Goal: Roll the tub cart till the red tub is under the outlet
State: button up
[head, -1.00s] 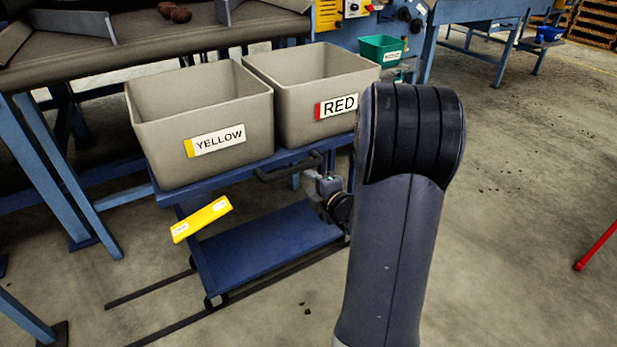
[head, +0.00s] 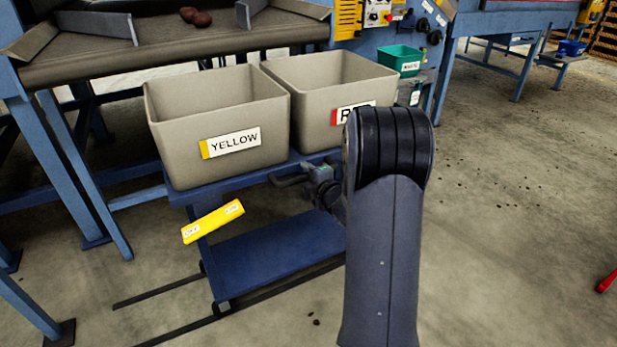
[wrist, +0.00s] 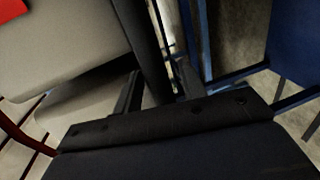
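The tub cart (head: 270,250) is blue and stands on floor rails, carrying two beige tubs. The red tub (head: 309,112), labelled RED, is on the right, its label partly hidden by my arm. The yellow tub (head: 180,165), labelled YELLOW, is on the left. The cart's dark handle (head: 288,180) sticks out in front. My gripper (head: 318,178) is at the handle. In the wrist view, my gripper (wrist: 158,90) has its fingers apart on either side of a dark bar (wrist: 148,40), with a gap visible on the right. I cannot make out the outlet for certain.
A yellow bar (head: 212,222) with white labels is on the cart's front left. A green tub (head: 400,60) stands behind right.

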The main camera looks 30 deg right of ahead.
grip_shut()
dwell(0.3)
dwell(0.3)
